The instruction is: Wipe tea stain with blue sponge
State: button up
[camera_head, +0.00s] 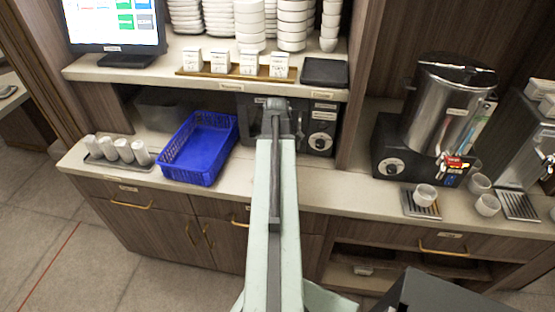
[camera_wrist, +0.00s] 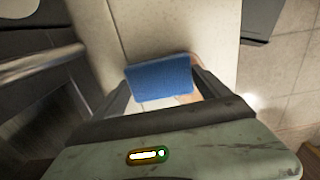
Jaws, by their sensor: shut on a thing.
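The blue sponge (camera_wrist: 160,78) is between the two fingers of my gripper (camera_wrist: 163,90) in the wrist view, and the gripper is shut on it. Beyond the sponge is the pale countertop (camera_wrist: 165,25). A tan-brown patch (camera_wrist: 196,60) shows at the sponge's right edge and a little below it; I cannot tell if this is the tea stain. In the head view my gripper (camera_head: 275,108) is at the far end of my arm over the counter, and the sponge is hidden. I cannot tell if the sponge touches the counter.
A blue basket (camera_head: 200,148) and a tray of white cups (camera_head: 118,150) stand left of my arm. A black appliance (camera_head: 322,125) is behind the gripper. A steel urn (camera_head: 447,105) and several small cups (camera_head: 425,195) are to the right. Counter between arm and urn is clear.

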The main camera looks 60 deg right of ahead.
jog(key=shift+s+a, duration=0.2)
jog(key=shift+a, duration=0.45)
jog(key=shift+s+a, duration=0.2)
jog(key=shift+a, duration=0.5)
jog(key=shift+s+a, duration=0.2)
jog(key=shift+a, duration=0.45)
notch_tip(320, 180, up, 6)
jog(key=p, duration=0.6)
jog(key=shift+r, duration=0.1)
notch_tip(320, 180, up, 3)
jog(key=p, duration=0.3)
